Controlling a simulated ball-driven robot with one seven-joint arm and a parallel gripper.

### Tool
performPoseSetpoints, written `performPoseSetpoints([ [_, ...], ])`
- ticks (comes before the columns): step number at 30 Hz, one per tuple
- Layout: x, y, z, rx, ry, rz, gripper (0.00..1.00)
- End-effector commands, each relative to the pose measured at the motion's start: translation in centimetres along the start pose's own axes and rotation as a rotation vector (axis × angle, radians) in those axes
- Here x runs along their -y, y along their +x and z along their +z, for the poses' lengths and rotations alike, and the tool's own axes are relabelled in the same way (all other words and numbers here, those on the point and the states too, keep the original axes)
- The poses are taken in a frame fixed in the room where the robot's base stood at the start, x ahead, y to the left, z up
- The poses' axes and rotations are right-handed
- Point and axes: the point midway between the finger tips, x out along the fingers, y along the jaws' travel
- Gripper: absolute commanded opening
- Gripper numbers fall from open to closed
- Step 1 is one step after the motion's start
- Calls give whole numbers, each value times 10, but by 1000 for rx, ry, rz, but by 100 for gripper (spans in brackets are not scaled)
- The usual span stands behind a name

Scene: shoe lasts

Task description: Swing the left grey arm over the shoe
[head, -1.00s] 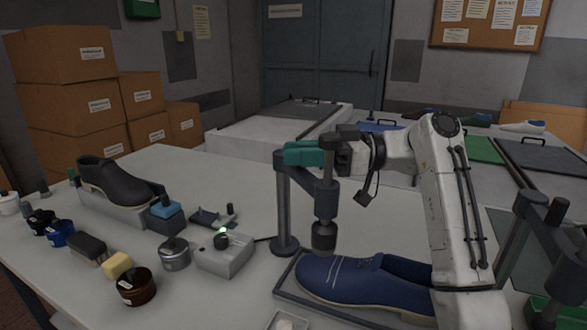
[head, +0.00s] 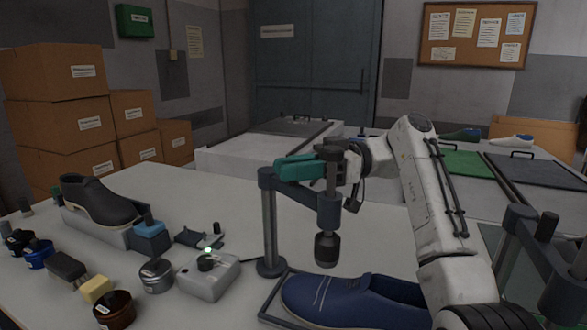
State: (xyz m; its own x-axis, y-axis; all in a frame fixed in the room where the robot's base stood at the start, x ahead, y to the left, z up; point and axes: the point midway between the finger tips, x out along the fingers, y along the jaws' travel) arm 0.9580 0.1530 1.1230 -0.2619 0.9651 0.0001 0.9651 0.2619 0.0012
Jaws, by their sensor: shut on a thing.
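The left grey arm (head: 294,193) reaches right from its upright post (head: 268,232) behind the tray. A dark rounded head (head: 326,249) hangs from its end, just above the toe area of the blue shoe (head: 348,297) in the picture; I cannot tell the exact depth. The shoe lies with its toe to the left, its heel end hidden by my arm. My gripper (head: 318,165), with teal fingers, is shut on the upright knob at the end of the grey arm. The fingers partly hide the arm.
A second grey arm (head: 533,255) stands at the right. A control box (head: 208,278) with a green light, a metal tin (head: 156,277), a brown jar (head: 115,311) and a black shoe (head: 100,203) are on the left. The table behind the post is clear.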

Motion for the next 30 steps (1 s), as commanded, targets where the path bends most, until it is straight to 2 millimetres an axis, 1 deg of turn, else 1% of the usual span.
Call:
performPoseSetpoints([
  [3,0,-1,2,2,4,2,0],
  [4,0,-1,2,2,4,2,24],
  [9,0,-1,2,1,3,3,40],
  [10,0,-1,2,1,3,3,42],
  [17,0,0,0,1,2,3,42],
  [20,0,0,-6,1,1,3,42],
  [23,-1,-1,-19,1,0,3,42],
  [25,-1,-1,-32,1,-1,3,42],
  [26,2,-1,-33,1,0,3,42],
  [30,17,1,-49,1,-2,3,42],
])
